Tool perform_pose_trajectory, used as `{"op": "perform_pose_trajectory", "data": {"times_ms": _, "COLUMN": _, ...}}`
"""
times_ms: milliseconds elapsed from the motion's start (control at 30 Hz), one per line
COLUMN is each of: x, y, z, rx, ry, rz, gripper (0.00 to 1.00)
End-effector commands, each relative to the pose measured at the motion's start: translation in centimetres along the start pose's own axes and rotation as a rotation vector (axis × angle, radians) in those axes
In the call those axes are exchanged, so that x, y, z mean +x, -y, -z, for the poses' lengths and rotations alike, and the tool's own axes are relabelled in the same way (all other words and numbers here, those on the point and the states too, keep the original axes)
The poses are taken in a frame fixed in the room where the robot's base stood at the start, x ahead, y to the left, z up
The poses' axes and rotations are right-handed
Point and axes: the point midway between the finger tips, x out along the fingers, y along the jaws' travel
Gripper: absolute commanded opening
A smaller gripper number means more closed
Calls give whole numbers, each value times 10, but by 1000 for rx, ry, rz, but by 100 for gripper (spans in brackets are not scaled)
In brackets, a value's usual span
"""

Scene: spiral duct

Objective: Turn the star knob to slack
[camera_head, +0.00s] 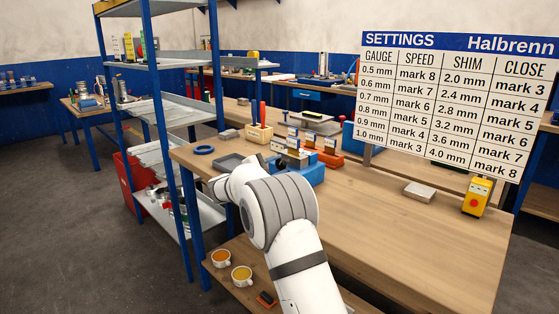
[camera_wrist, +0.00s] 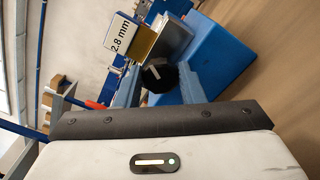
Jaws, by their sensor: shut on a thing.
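The star knob (camera_wrist: 157,76) is black with a pale line on its face. In the head view the blue device (camera_head: 312,174) is on the workbench (camera_head: 400,238), partly behind my arm. No slack mark is readable.
A settings board (camera_head: 455,100) stands over the bench's right side. A yellow box with a red button (camera_head: 475,198) and a grey block (camera_head: 420,192) are below it. The bench's front right is clear.

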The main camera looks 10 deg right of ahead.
Motion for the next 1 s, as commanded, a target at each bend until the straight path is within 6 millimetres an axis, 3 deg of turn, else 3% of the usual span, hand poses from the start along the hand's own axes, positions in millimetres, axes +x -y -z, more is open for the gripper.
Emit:
{"op": "perform_pose_trajectory", "data": {"times_ms": 400, "x": -3, "y": -4, "z": 2, "rx": -179, "ry": -8, "rz": -7, "gripper": 12}}
{"op": "perform_pose_trajectory", "data": {"times_ms": 933, "x": -3, "y": -3, "z": 3, "rx": -201, "ry": -7, "rz": -7, "gripper": 12}}
{"op": "perform_pose_trajectory", "data": {"times_ms": 967, "x": -3, "y": -3, "z": 3, "rx": -201, "ry": -7, "rz": -7, "gripper": 37}}
{"op": "perform_pose_trajectory", "data": {"times_ms": 1000, "x": -2, "y": -3, "z": 2, "rx": -201, "ry": -6, "rz": -6, "gripper": 40}}
